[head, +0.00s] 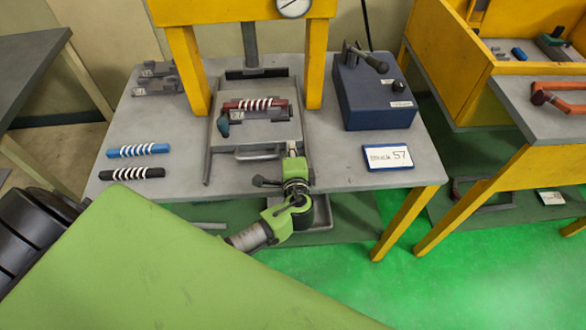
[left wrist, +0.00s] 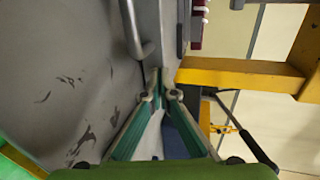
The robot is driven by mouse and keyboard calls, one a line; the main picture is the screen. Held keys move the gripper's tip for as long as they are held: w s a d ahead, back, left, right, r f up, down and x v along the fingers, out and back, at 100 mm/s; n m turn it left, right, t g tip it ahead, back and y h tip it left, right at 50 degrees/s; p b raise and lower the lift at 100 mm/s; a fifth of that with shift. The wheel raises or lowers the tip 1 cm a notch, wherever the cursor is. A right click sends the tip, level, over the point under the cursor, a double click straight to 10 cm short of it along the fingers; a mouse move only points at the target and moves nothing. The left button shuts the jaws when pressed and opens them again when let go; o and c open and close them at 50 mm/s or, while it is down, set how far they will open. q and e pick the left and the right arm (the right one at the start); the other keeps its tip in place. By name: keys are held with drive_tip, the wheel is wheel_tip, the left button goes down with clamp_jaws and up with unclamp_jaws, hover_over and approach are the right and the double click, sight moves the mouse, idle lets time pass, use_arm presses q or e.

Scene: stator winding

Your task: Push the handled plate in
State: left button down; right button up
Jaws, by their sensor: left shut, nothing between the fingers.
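The handled plate (head: 262,132) is a grey plate on the table under the yellow press frame. Its bar handle (head: 258,153) faces the front edge. A dark red piece with white windings (head: 256,104) lies on the plate. My left gripper (head: 292,150) is shut and empty, at the plate's front right corner, just right of the handle. I cannot tell whether it touches the plate. In the left wrist view the gripper's fingertips (left wrist: 162,94) meet near the handle (left wrist: 136,32), which is ahead and to the left. My right gripper is not in view.
The yellow press frame (head: 314,62) stands over the plate. A dark blue box (head: 372,92) with a lever and a label card (head: 387,157) are on the right. Blue (head: 138,150) and black (head: 132,174) wound pieces lie on the left, with clear table around them.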

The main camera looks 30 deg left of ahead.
sight(289, 123)
use_arm(q)
drive_tip(key=w+a, duration=0.1)
drive_tip(key=w, duration=0.1)
drive_tip(key=w+a+b, duration=0.1)
drive_tip(key=w+a, duration=0.1)
drive_tip(key=w, duration=0.1)
drive_tip(key=w+a+b, duration=0.1)
drive_tip(key=w, duration=0.1)
drive_tip(key=shift+w+a+f, duration=0.1)
drive_tip(key=shift+w+a, duration=0.25)
drive_tip(key=shift+w, duration=0.05)
drive_tip(key=shift+r, duration=0.2)
drive_tip(key=shift+w+a, duration=0.1)
